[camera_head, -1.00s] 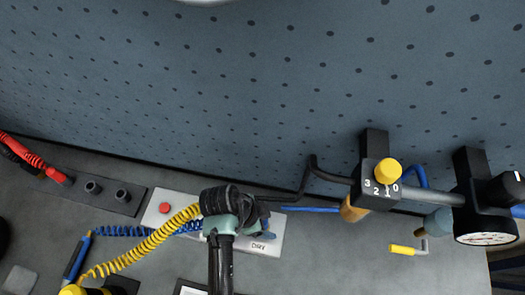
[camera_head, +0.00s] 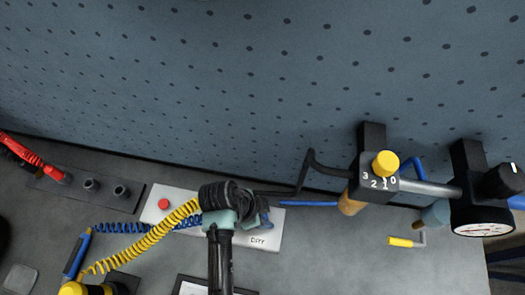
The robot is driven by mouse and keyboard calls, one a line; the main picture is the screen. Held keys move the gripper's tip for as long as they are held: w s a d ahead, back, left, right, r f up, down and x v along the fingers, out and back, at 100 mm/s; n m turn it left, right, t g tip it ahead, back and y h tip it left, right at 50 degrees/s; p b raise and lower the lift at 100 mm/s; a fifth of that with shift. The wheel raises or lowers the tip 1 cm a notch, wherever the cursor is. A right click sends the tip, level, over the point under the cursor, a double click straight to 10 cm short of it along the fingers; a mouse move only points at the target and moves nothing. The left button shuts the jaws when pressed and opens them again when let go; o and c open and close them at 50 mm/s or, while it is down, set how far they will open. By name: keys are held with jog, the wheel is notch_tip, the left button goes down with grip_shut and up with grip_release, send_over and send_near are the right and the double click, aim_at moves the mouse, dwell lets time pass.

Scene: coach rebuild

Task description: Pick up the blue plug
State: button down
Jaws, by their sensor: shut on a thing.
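My gripper (camera_head: 252,212) is over the white box (camera_head: 183,201) on the grey bench, seen from behind. My dark wrist hides most of its fingers. A small blue part, which looks like the blue plug (camera_head: 265,218), shows at the fingers' right side, and the jaws are closed on it. Most of its body and any contact with the box are hidden. A coiled blue cable (camera_head: 118,228) runs from a blue handle (camera_head: 76,256) at the left toward my gripper.
A yellow coiled cable (camera_head: 150,238) crosses left of my wrist. A red plug (camera_head: 54,174) and dark sockets (camera_head: 92,185) are at the far left. A valve with a yellow knob (camera_head: 385,164) and a gauge (camera_head: 482,228) stand at the right. The pegboard wall (camera_head: 260,90) rises behind.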

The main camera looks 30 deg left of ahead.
jog(key=shift+r, duration=0.15)
notch_tip(320, 180, up, 10)
jog(key=shift+b, duration=0.6)
notch_tip(320, 180, up, 5)
jog(key=p, duration=0.4)
jog(key=shift+f+p, duration=0.2)
jog(key=shift+p, duration=0.15)
jog(key=shift+f, duration=0.15)
